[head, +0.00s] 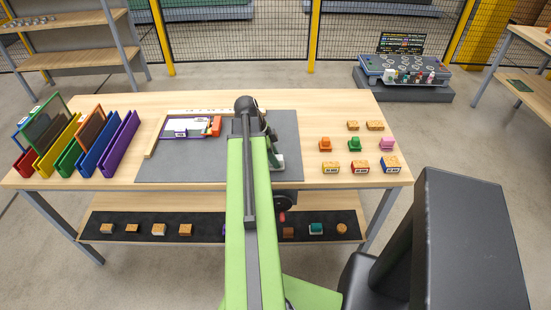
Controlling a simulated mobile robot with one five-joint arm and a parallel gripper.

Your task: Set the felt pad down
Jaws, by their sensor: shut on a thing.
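My gripper (274,150) is over the right part of the grey mat (200,165) on the wooden table, largely hidden behind my green arm. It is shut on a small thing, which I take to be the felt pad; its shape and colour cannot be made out. A small pale and green piece (278,161) shows just at the gripper. Whether it touches the mat, I cannot tell.
A tray with cards and a red block (216,126) lies on the mat's far left. Colored upright racks (85,145) stand at the table's left. Several stamps and blocks (354,145) stand at the right. A lower shelf (190,215) holds small blocks. The mat's front left is clear.

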